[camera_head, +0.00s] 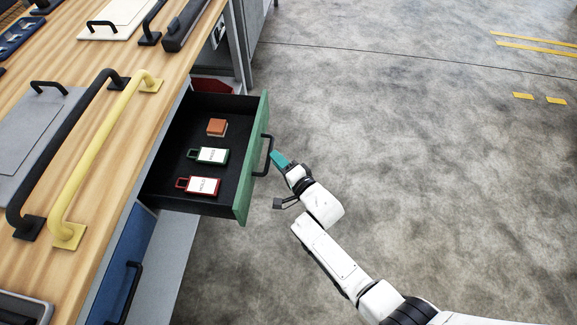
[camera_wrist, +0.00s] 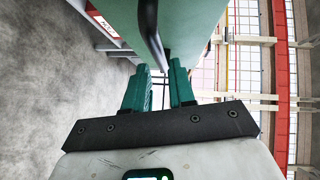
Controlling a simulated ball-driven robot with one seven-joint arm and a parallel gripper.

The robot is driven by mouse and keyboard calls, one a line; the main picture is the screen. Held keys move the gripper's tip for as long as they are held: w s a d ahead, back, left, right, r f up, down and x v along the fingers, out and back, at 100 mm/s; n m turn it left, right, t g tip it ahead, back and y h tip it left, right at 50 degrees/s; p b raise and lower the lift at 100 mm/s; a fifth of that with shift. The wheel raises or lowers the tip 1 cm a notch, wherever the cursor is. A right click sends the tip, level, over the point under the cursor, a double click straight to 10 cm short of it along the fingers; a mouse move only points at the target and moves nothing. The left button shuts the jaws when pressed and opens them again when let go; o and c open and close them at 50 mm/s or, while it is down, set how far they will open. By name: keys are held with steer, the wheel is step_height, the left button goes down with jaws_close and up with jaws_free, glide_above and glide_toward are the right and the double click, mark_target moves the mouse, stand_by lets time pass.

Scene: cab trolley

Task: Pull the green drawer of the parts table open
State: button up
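The green drawer (camera_head: 253,160) of the parts table stands pulled out, with its dark inside showing. Its black bar handle (camera_head: 268,155) is on the outer side of the green front. Both also show in the wrist view, the green front (camera_wrist: 190,30) and the handle (camera_wrist: 151,35). My gripper (camera_head: 277,158) is right at the handle, on its outer side. In the wrist view its two green fingers (camera_wrist: 158,72) stand apart with the end of the bar between their tips. A gap shows between the fingers. I cannot tell whether they touch the bar.
In the drawer lie an orange block (camera_head: 217,127), a green-framed tag (camera_head: 209,155) and a red-framed tag (camera_head: 199,186). A blue drawer (camera_head: 120,262) is below left. Yellow (camera_head: 88,170) and black bars are on the wooden tabletop (camera_head: 150,115). The floor to the right is clear.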

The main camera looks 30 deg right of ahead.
steer(key=shift+s+d+r+p, duration=0.15)
steer(key=shift+s+p, duration=0.25)
steer(key=shift+s, duration=0.5)
steer(key=shift+s+d+r+p, duration=0.1)
steer(key=shift+s+p, duration=0.25)
steer(key=shift+s, duration=0.6)
steer(key=shift+s+d+r+p, duration=0.15)
steer(key=shift+s+p, duration=0.25)
steer(key=shift+s, duration=0.5)
steer(key=s+d+n+g+h, duration=0.45)
steer(key=s+g, duration=0.25)
steer(key=s, duration=0.2)
steer(key=s+r+n+g+y, duration=0.1)
steer(key=s+r+n+g, duration=0.3)
steer(key=s, duration=0.6)
steer(key=s+d+r+n+g+y, duration=0.1)
steer(key=s+r+n+g, duration=0.3)
steer(key=s, duration=0.6)
steer(key=shift+d+r+n, duration=0.25)
steer(key=shift+r+n, duration=0.2)
steer(key=shift+n, duration=0.5)
